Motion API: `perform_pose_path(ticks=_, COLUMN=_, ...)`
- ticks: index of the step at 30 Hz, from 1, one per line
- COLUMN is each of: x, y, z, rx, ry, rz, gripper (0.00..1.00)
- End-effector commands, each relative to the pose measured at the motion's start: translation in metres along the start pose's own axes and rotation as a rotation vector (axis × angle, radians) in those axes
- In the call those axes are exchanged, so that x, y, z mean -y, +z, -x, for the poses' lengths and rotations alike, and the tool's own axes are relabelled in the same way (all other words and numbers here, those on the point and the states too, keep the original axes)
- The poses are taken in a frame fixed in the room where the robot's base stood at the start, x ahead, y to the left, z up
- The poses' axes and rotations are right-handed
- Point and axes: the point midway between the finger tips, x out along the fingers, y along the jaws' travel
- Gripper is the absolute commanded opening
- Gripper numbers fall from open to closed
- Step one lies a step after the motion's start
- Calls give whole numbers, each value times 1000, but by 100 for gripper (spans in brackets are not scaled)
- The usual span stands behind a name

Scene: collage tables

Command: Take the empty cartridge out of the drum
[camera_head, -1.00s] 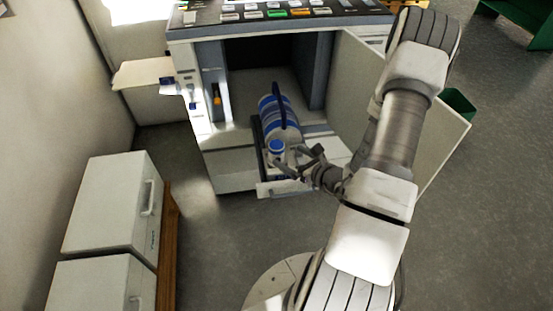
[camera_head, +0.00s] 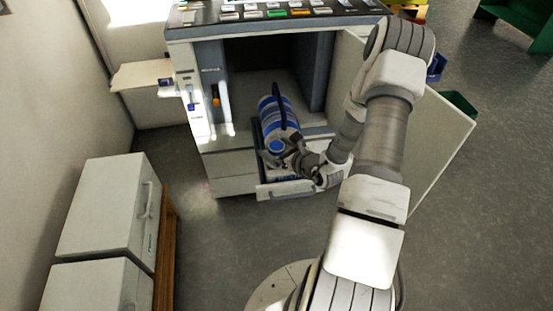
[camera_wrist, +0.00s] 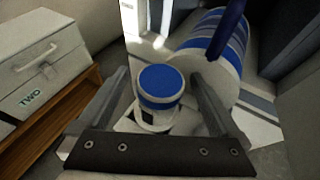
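The large blue-and-white striped drum (camera_head: 275,115) lies on the pulled-out tray inside the open machine, with a dark blue bar along its top. It also shows in the wrist view (camera_wrist: 232,72). At its near end stands a short white cylinder with a blue cap (camera_head: 276,146), which looks like the cartridge; the wrist view shows it in the middle (camera_wrist: 160,88). My gripper (camera_head: 290,158) is at this cylinder. In the wrist view my gripper's (camera_wrist: 160,75) two fingers are apart, one on each side of the cylinder, with gaps visible. The cylinder's base is partly hidden.
The machine's open door (camera_head: 440,150) stands to the right of my arm. White cases (camera_head: 110,210) sit on a wooden stand at the left; one reads "TWO" (camera_wrist: 32,98). A small shelf (camera_head: 142,74) juts out left of the machine. The floor between is clear.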

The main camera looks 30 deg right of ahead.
Motion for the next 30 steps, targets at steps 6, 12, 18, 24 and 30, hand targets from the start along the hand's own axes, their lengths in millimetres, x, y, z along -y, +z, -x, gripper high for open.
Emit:
perform_pose_path(ticks=6, x=0, y=0, z=0, rx=0, ry=0, rz=0, gripper=61)
perform_pose_path(ticks=12, x=0, y=0, z=0, rx=0, ry=0, rz=1, gripper=25)
perform_pose_path(ticks=18, x=0, y=0, z=0, rx=1, ry=0, rz=1, gripper=0)
perform_pose_path(ticks=24, x=0, y=3, z=1, rx=2, ry=0, rz=1, gripper=0)
perform_pose_path(ticks=30, x=1, y=30, z=12, rx=4, ry=-1, rz=5, gripper=0)
